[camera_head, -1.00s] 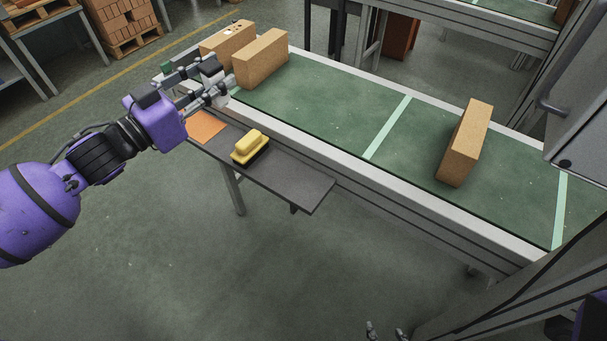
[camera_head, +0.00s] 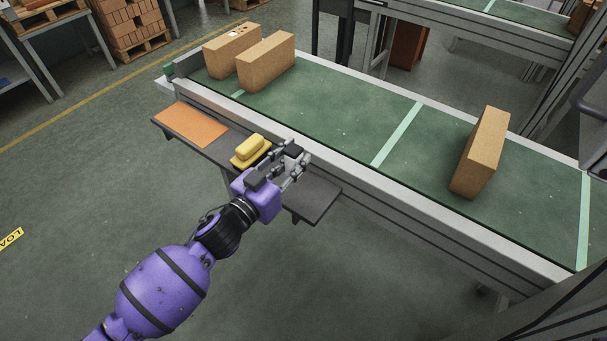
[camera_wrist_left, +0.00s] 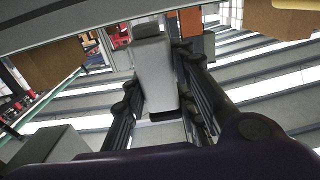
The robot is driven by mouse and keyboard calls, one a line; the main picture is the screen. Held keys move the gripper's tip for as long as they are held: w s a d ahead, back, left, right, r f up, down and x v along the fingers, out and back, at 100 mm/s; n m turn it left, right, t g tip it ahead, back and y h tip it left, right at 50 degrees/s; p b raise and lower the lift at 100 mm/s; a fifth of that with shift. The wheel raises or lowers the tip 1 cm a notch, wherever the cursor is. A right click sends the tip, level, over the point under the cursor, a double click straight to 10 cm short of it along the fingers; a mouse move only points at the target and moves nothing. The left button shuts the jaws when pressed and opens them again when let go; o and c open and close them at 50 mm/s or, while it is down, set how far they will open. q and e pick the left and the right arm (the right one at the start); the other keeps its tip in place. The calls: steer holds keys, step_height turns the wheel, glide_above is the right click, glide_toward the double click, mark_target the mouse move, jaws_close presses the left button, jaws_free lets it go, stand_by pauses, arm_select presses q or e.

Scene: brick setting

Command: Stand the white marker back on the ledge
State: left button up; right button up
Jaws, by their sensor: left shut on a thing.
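My left gripper (camera_head: 291,166) is shut on the white marker, over the dark grey ledge (camera_head: 318,200) along the conveyor's near side. In the left wrist view the marker (camera_wrist_left: 154,72) is a pale, block-like body between the fingers (camera_wrist_left: 165,105), with a dark part at its near end. In the head view the fingers hide most of it. I cannot tell whether it touches the ledge. My right gripper is not in view.
A yellow brush (camera_head: 250,150) sits on the ledge just left of my left gripper. An orange mat (camera_head: 192,124) covers the ledge's left part. The ledge's right end is clear. Brown blocks (camera_head: 266,62) stand on the green conveyor (camera_head: 330,115), one more (camera_head: 480,153) at right.

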mark_target(303, 173)
arm_select(q)
steer(key=shift+d+f, duration=0.8)
steer(key=shift+f, duration=0.1)
steer(key=f, duration=0.1)
steer(key=f+b, duration=0.1)
steer(key=f, duration=0.1)
steer(key=shift+w+d+f, duration=0.1)
steer(key=shift+d+f, duration=0.15)
steer(key=shift+d, duration=0.1)
steer(key=shift+f, duration=0.25)
steer(key=shift+r, duration=0.15)
steer(key=shift+f, duration=0.2)
steer(key=o, duration=0.9)
